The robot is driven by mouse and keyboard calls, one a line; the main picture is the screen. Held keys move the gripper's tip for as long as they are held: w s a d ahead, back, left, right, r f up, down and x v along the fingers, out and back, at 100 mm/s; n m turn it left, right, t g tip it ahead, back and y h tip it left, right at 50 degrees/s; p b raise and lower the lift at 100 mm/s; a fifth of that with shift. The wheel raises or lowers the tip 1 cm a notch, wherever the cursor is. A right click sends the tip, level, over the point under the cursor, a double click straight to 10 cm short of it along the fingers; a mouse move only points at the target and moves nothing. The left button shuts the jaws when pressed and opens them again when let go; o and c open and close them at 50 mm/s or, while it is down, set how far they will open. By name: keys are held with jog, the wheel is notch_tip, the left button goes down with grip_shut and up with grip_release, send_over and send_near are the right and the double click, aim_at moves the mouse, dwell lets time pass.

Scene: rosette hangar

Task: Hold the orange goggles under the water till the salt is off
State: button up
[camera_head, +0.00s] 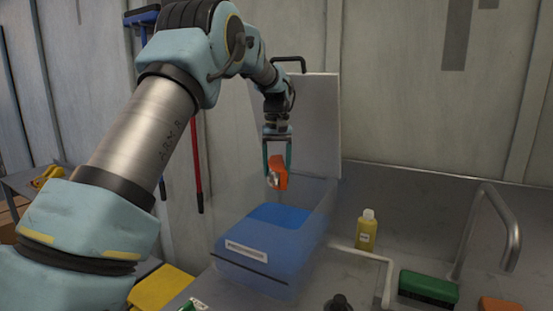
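The orange goggles (280,174) hang in the air between the two fingers of my gripper (278,161). My gripper points down and is shut on them, with a pale lens facing left. Below them stands a see-through tub (256,281) with a white label on its front and blue contents that look like water (281,215). The goggles are above the blue surface and apart from it. Any salt on them is too small to tell.
A white upright panel (320,115) stands behind the tub. To the right are a yellow bottle (366,233), a bent metal tap (487,228), a green brush-like block (428,287) and an orange block (500,304). A yellow item (160,288) lies left of the tub.

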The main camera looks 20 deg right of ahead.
jog(key=shift+f+b, duration=3.3)
jog(key=shift+f, duration=9.3)
jog(key=shift+r, duration=0.1)
jog(key=shift+r+p, duration=3.3)
jog(key=shift+r, duration=9.7)
